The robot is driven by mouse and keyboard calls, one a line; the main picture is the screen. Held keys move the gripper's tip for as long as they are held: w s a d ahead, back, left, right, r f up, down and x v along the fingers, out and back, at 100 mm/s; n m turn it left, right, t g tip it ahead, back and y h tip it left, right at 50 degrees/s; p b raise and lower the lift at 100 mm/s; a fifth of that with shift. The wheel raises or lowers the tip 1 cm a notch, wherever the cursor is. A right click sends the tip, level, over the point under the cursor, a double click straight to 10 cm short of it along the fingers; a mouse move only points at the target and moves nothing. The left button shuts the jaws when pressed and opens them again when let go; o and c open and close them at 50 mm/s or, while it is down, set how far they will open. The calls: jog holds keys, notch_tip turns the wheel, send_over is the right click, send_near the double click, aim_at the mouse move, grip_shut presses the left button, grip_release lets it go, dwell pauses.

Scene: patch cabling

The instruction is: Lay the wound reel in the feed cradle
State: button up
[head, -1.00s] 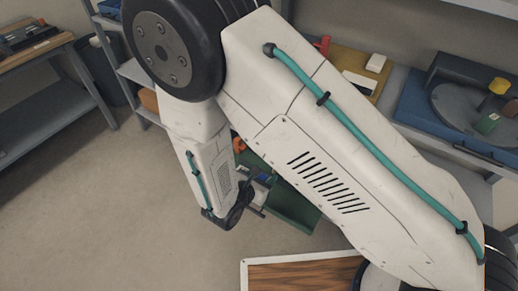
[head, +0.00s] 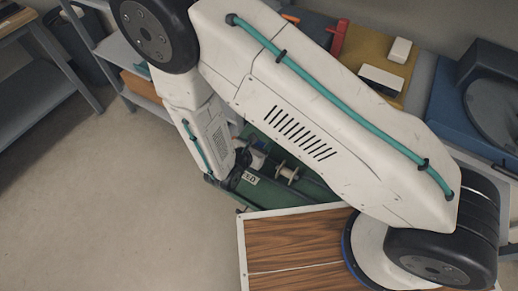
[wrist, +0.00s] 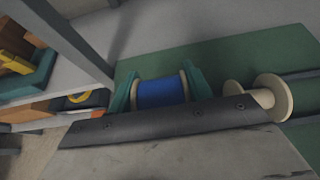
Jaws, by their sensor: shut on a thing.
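The wound reel (wrist: 160,92), blue with pale flanges, is between the two teal fingertips of my gripper (wrist: 158,84) in the wrist view. The fingertips press on its flanges, and the dark gripper edge hides its lower part. Behind it is a green surface; I cannot tell whether the reel touches it. In the head view a green tray (head: 318,190) with a label ending in "ED" (head: 250,178) lies beside my gripper, largely behind my arm. I cannot make out the cradle's supports there.
A pale empty reel (head: 287,173) is on the green tray; it also shows right of the wound reel in the wrist view (wrist: 272,97). A wood-topped surface (head: 290,242) with a white rim is in front. Shelves stand behind, and open floor (head: 110,200) lies left.

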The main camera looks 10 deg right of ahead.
jog(key=shift+a+f, duration=0.15)
jog(key=shift+f, duration=2.1)
jog(key=shift+s, duration=0.1)
jog(key=o, duration=0.8)
jog(key=shift+f, duration=0.1)
jog(key=shift+o, duration=0.2)
jog(key=shift+s+a+r, duration=0.1)
jog(key=shift+s+r, duration=0.05)
jog(key=shift+r, duration=0.05)
jog(key=v, duration=1.1)
jog(key=shift+s, duration=0.2)
jog(key=shift+a+r, duration=0.15)
